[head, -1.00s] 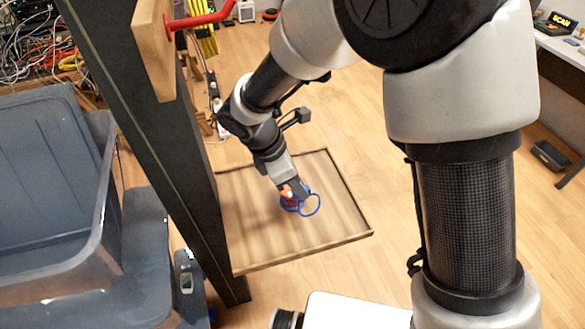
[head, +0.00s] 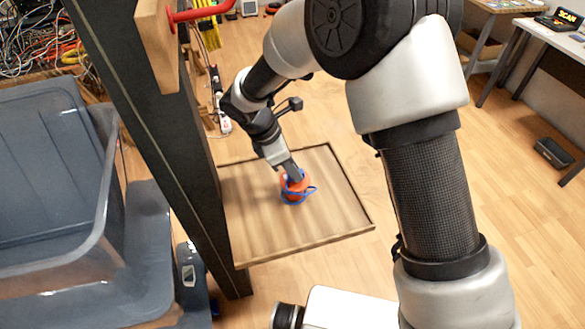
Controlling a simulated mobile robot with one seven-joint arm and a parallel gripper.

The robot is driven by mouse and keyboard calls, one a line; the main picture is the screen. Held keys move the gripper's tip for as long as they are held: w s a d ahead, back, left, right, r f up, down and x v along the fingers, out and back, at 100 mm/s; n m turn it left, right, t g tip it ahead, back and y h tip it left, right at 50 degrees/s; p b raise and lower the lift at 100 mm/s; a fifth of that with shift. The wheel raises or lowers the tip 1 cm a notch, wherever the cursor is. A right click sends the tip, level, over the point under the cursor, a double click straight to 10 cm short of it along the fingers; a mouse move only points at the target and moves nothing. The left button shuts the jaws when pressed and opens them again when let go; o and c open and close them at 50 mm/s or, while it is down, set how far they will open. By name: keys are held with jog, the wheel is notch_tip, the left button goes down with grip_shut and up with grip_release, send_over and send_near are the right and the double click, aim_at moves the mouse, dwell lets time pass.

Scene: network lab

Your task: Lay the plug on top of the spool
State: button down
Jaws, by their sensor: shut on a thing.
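The spool (head: 302,188), small and orange with blue on and around it, sits on a wooden tray-like shelf (head: 250,232). My gripper (head: 295,179) points down at the spool and its fingertips are right over it, close or touching; I cannot tell which. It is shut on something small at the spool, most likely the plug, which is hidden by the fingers. A thin blue cable (head: 311,190) loops out to the right of the spool.
A dark post (head: 165,150) with a red handle (head: 205,13) stands left of the shelf. A large grey-blue bin (head: 50,190) is at the far left. The shelf has a low rim, and its surface around the spool is clear.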

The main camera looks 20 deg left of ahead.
jog(key=shift+s+f+b, duration=0.3)
jog(key=shift+f, duration=0.5)
jog(key=c, duration=1.7)
grip_release()
jog(key=shift+o, duration=0.2)
jog(key=p+v, duration=0.1)
jog(key=v, duration=0.7)
jog(key=shift+w+r, duration=0.3)
jog(key=shift+r, duration=0.25)
